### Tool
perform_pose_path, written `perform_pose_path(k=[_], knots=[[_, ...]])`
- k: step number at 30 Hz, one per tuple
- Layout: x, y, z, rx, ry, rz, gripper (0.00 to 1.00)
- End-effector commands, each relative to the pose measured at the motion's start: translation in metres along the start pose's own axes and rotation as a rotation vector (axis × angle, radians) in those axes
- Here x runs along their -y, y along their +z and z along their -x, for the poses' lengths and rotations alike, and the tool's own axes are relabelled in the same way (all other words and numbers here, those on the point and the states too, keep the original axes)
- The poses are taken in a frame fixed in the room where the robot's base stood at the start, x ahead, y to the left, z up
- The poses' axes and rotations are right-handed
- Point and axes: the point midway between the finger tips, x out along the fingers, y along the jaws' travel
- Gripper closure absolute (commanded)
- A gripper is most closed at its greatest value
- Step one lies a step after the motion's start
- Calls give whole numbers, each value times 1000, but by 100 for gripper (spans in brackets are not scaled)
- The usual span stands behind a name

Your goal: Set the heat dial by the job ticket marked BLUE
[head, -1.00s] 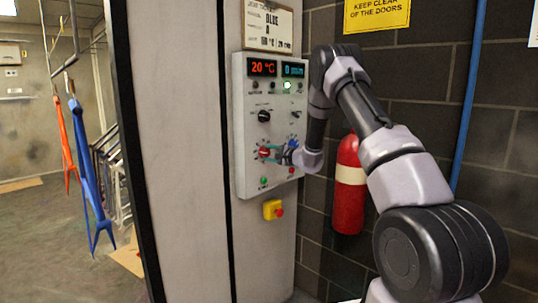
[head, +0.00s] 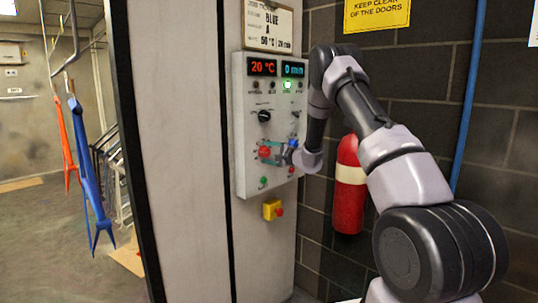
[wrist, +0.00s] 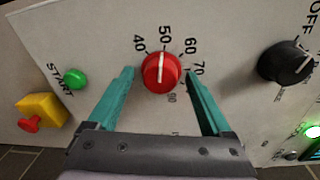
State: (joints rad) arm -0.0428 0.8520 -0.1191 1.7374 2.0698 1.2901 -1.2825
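The red heat dial (wrist: 161,72) sits on the light panel in the wrist view, ringed by numbers from 40 upward. Its white line stands upright, close to the 50 mark. In the head view the red dial (head: 265,152) is low on the control box (head: 243,185). My gripper (wrist: 160,74) is open, with one teal finger on each side of the dial and small gaps visible. It also shows at the box in the head view (head: 279,152). The job ticket (head: 271,27) above the box reads BLUE, A, 50 °C, 20 min. The red display (head: 262,67) reads 20 °C.
A black OFF selector (wrist: 286,62) is right of the dial in the wrist view. A green START button (wrist: 76,79) and a yellow-based red button (wrist: 40,112) are at left. A fire extinguisher (head: 348,187) hangs near my arm.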

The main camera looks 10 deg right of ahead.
Motion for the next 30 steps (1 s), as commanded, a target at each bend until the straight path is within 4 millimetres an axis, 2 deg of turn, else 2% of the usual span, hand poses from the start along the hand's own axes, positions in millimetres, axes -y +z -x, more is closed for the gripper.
perform_pose_path(k=[4, 7, 15, 21, 30], knots=[[0, 0, 4, -1, -1, -1, 16], [1, -1, 15, -2, -1, 0, 16], [1, -1, 70, -3, 0, -1, 16], [0, -1, 99, -2, 0, 0, 16], [0, 0, 108, 0, 0, 1, 16]])
